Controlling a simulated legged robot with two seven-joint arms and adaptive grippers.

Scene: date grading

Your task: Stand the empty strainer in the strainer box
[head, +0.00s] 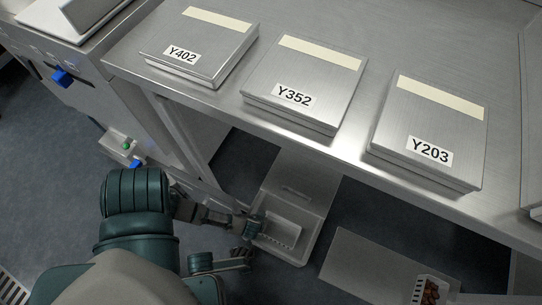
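A small pale rectangular strainer (284,232) lies low beneath the table edge, over the lower part of a grey-white box (303,192). It looks empty, and I cannot tell how deep it sits. My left gripper (252,239) reaches in from the left, its dark tips at the strainer's left edge. Whether the tips grip that edge or only lie beside it is unclear. Another strainer (418,293) holding brown dates shows at the bottom right, partly cut off. My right gripper is not in view.
A steel table (345,157) carries three closed metal boxes labelled Y402 (205,42), Y352 (310,83) and Y203 (435,125). A grey flat surface (365,268) lies low at the right. A machine (85,80) with blue knobs stands at the left. Dark floor shows below.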

